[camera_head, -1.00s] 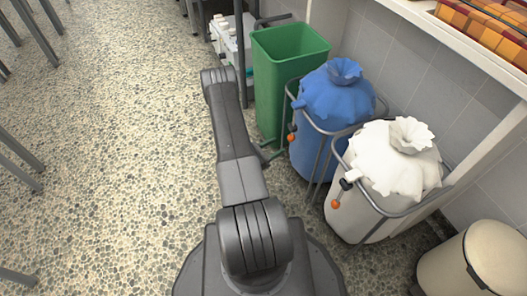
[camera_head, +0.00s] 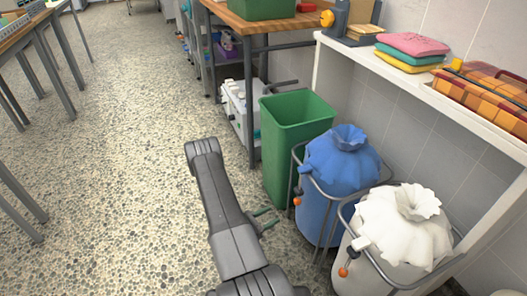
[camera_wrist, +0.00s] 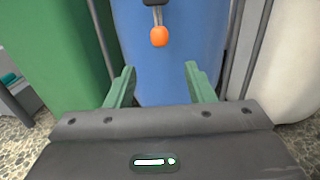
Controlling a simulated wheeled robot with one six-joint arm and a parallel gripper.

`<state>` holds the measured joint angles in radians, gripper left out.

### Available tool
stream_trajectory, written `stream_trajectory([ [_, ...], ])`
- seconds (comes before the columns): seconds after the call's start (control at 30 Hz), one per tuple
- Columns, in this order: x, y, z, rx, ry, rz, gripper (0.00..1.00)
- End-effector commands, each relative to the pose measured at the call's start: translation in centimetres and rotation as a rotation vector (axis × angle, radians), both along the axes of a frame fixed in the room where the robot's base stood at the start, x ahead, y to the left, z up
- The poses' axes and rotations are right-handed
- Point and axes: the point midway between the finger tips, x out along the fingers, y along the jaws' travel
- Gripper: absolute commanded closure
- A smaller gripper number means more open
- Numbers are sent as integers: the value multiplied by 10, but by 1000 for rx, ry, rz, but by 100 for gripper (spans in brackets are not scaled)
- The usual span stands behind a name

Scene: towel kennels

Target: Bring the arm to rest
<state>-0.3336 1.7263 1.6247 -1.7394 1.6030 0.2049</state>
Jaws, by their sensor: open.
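My gripper (camera_head: 265,220) has green fingers and is beside my dark grey arm in the head view, low over the speckled floor and left of the blue bag. In the wrist view my gripper (camera_wrist: 160,84) is open, its two fingers apart with nothing between them. The blue bag (camera_wrist: 178,70) fills the space ahead of the fingers, with an orange knob (camera_wrist: 159,37) hanging above them. Whether the fingers touch the bag I cannot tell.
A green bin (camera_head: 290,140), the blue bag (camera_head: 340,165) and a white bag (camera_head: 400,235) in metal frames stand in a row at right. A white shelf (camera_head: 400,85) carries folded towels (camera_head: 410,50). Tables (camera_head: 30,30) stand at far left. Open floor (camera_head: 110,170) lies left of my arm.

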Motion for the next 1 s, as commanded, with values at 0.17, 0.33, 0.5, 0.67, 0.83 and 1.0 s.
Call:
stream_trajectory([
  [0.17,1,-2,0,0,-1,-1,51],
  [0.33,7,-14,0,0,-2,-4,51],
  [0.5,18,-34,-1,0,-2,-5,51],
  [0.67,29,-54,-1,0,-4,-5,51],
  [0.83,42,-76,-1,0,-4,-5,51],
  [1.0,53,-98,0,-1,-4,-4,51],
])
